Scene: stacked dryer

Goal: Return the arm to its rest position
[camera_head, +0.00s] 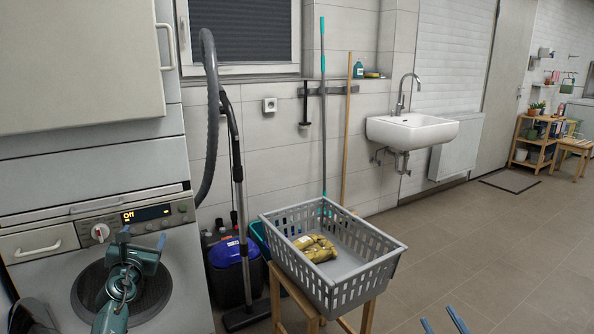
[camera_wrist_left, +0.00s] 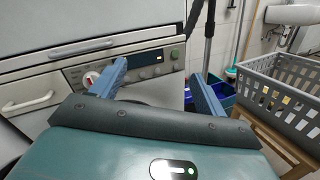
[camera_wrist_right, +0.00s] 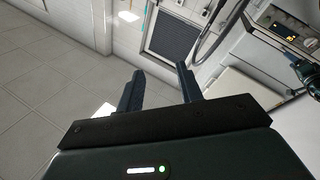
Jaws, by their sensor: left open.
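My left gripper (camera_head: 143,236) is raised in front of the lower machine (camera_head: 190,262), just below its control panel, where the display reads "Off". In the left wrist view its two blue fingers (camera_wrist_left: 158,72) stand apart with nothing between them. The round dark door (camera_head: 152,292) is partly hidden behind my left arm. Only the fingertips of my right gripper (camera_head: 442,321) show at the bottom edge of the head view, over the floor. In the right wrist view its fingers (camera_wrist_right: 160,70) are apart and empty.
A grey basket (camera_head: 365,283) holding a yellowish cloth (camera_head: 316,248) stands on a wooden stool (camera_head: 368,316) between my grippers. A vacuum cleaner (camera_head: 240,200) and a blue-lidded bin (camera_head: 232,253) stand beside the machine. A sink (camera_head: 412,130) is on the back wall.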

